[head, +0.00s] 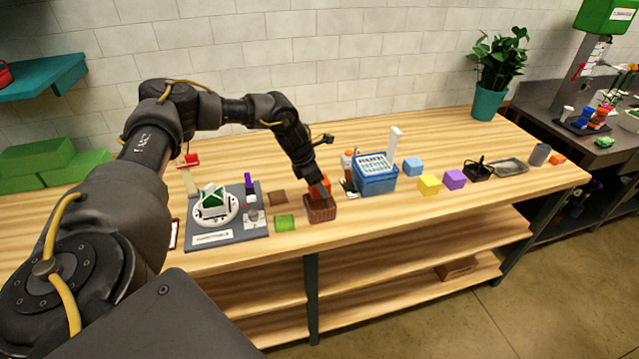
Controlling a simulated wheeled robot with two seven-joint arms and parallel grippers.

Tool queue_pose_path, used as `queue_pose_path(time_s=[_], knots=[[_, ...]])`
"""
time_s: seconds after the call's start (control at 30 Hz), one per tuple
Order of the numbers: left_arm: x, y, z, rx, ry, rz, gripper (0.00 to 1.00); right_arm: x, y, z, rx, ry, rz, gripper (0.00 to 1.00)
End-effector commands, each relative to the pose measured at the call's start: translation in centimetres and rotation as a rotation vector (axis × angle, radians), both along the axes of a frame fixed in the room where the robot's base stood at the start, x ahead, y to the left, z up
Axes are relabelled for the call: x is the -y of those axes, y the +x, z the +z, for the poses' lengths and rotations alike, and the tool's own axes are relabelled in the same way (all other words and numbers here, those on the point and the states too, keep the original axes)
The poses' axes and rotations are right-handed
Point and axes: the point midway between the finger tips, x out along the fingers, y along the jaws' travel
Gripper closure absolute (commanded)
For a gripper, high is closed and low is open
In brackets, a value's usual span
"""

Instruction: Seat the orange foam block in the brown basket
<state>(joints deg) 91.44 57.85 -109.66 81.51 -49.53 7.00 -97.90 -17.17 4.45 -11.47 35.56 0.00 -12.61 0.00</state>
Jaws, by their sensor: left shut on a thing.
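The brown basket (321,212) stands on the wooden table near its front edge. The orange foam block (325,183) is at the basket's top, partly hidden by my left gripper. My left gripper (319,192) points down over the basket and is shut on the orange foam block. I cannot tell how deep the block sits in the basket, because the gripper and the basket's wall hide its lower part. My right gripper is not in view.
A blue crate (374,182) stands close to the right of the basket. A green square (285,223) and a brown square (277,198) lie to its left, beside a grey board (229,236).

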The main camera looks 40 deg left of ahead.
Motion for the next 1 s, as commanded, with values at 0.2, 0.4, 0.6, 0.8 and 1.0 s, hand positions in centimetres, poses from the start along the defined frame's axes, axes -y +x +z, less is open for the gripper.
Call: queue_pose_path(time_s=[0.2, 0.4, 0.6, 0.8, 1.0], knots=[[0.1, 0.0, -1.2, 0.000, 0.000, -0.002, 0.78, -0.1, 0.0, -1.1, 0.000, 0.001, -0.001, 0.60], [0.1, 0.0, -2.6, 0.000, 0.000, -0.003, 0.78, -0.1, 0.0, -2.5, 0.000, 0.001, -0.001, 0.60], [0.1, 0.0, -3.7, -0.001, -0.001, -0.003, 0.78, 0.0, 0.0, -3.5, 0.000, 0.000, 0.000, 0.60], [0.1, 0.0, -3.9, 0.000, 0.000, -0.003, 0.78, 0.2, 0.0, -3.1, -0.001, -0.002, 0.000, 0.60], [0.1, 0.0, -3.9, 0.000, 0.000, -0.003, 0.78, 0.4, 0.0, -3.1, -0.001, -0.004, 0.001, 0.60]])
